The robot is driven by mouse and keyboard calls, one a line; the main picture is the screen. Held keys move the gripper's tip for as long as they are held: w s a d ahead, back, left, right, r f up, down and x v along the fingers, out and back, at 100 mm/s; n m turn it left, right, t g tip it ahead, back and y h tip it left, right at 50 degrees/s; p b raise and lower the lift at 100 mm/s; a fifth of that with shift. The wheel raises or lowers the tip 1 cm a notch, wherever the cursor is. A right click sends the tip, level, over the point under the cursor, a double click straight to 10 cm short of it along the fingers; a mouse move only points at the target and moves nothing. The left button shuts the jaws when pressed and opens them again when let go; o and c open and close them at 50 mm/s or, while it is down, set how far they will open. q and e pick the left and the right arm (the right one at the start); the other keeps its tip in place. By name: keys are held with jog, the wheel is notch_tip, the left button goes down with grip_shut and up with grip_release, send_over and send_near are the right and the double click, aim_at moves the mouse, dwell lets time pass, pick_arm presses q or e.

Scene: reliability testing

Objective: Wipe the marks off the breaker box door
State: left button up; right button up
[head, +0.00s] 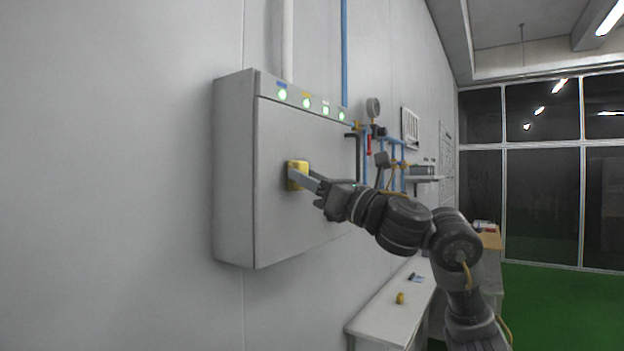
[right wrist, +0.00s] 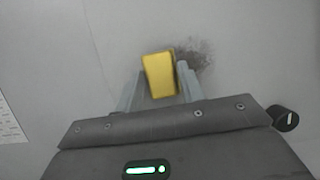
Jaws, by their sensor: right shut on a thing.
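The breaker box (head: 275,170) is a grey wall cabinet with a shut door and a row of green lights along its top edge. My right gripper (head: 298,176) is shut on a yellow sponge (head: 299,166), held at the door's left-middle part. In the right wrist view the sponge (right wrist: 159,75) sits between the two fingers. A dark smudge (right wrist: 195,57) shows on the pale surface just right of the sponge, partly behind a finger. I cannot tell whether the sponge touches the door. My left gripper is not in view.
A white bench (head: 388,308) stands below and right of the box, with a small yellow object (head: 400,298) on it. Blue pipes and a gauge (head: 373,107) are on the wall right of the box. Green floor (head: 560,300) is open at the right.

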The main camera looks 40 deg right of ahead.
jog(key=shift+w+a, duration=0.15)
jog(key=shift+w, duration=0.3)
jog(key=w+d+b, duration=0.1)
jog(key=w+d, duration=0.1)
jog(key=d, duration=0.5)
jog(key=shift+d, duration=0.2)
dwell(0.6)
jog(key=shift+w, duration=0.15)
jog(key=shift+s+a+p, duration=0.2)
jog(key=shift+s+a, duration=0.05)
jog(key=shift+a, duration=0.7)
jog(key=shift+s+a+p, duration=0.2)
jog(key=shift+s+a, duration=0.05)
jog(key=shift+a, duration=0.65)
